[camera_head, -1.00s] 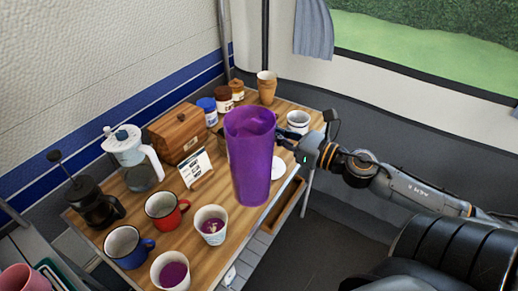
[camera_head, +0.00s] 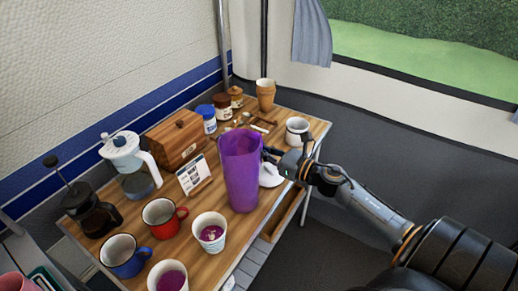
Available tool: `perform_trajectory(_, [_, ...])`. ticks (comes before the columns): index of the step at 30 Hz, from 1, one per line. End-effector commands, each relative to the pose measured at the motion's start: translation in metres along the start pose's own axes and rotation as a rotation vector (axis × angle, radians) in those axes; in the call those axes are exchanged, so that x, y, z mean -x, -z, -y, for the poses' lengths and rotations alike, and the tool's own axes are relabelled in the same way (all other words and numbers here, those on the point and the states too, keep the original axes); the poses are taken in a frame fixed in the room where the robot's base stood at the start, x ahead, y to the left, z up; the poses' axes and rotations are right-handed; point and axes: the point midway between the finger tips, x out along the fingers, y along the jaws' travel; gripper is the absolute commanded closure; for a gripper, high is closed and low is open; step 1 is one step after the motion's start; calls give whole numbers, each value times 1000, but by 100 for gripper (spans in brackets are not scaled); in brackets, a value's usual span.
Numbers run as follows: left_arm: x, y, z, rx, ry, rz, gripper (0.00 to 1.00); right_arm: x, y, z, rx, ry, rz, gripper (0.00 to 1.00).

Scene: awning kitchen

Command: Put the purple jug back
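The tall purple jug (camera_head: 240,175) is upright over the right half of the wooden table (camera_head: 190,250). Its base appears at or very close to the tabletop; I cannot tell whether it touches. My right gripper (camera_head: 270,157) comes in from the right and is at the jug's right side, shut on it. The fingertips are partly hidden by the jug. My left gripper is not in view.
A white-and-purple cup (camera_head: 209,232), red mug (camera_head: 160,217) and blue mug (camera_head: 122,251) stand near the front. A card stand (camera_head: 194,178) is left of the jug. A white mug (camera_head: 297,130) and a white dish (camera_head: 270,174) are at the right.

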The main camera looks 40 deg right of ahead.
Motion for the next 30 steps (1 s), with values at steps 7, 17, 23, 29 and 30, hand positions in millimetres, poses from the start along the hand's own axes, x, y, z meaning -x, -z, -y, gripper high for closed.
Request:
perform_trajectory(7, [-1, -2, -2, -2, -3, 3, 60, 0, 0, 0, 0, 0, 2, 100])
perform_trajectory(17, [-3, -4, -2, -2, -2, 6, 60, 0, 2, 1, 2, 1, 0, 69])
perform_trajectory(23, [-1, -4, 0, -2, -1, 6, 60, 0, 0, 0, 2, 1, 0, 69])
perform_trajectory(29, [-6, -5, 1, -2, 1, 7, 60, 16, 3, 1, 0, 2, -2, 69])
perform_trajectory(30, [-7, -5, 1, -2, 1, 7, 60, 22, 3, 1, 0, 2, -3, 69])
